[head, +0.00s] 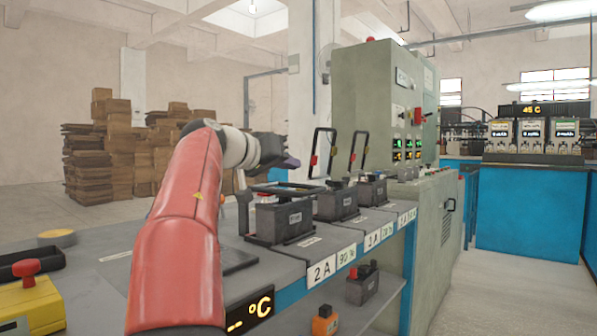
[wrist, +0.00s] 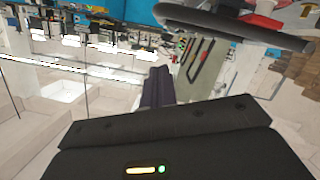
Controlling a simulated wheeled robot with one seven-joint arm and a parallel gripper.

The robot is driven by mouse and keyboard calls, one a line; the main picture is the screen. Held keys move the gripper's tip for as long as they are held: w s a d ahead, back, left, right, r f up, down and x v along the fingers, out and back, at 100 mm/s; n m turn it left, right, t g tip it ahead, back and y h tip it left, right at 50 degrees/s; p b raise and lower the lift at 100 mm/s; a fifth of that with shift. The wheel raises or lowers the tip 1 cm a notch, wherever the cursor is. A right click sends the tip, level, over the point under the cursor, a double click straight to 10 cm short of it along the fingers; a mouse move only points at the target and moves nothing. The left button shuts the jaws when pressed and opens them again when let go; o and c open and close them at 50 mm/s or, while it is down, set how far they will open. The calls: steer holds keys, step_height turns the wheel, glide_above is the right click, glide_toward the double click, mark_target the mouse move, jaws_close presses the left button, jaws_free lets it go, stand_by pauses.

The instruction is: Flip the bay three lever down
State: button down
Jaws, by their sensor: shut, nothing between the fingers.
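A row of dark battery units stands on the grey bench in the head view. The nearest unit (head: 278,220), behind the label "2 A", has its black frame lever (head: 288,188) lying flat. The middle unit (head: 337,204) and the far unit (head: 371,190) are behind labels too small to read surely. Two black frame levers with coloured grips, the left one (head: 333,140) and the right one (head: 366,148), stand upright. My gripper (head: 292,163) is shut and empty, just above the flat lever and left of the upright ones. In the wrist view its dark fingers (wrist: 157,86) are together.
A green-grey control cabinet (head: 385,100) stands behind the bench's far end. A yellow box with a red knob (head: 28,298) is at front left. A shelf under the bench holds small units (head: 362,285). Boxes are stacked at the back left.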

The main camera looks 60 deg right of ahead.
steer(key=v, duration=0.6)
steer(key=shift+s, duration=0.2)
steer(key=shift+s, duration=0.1)
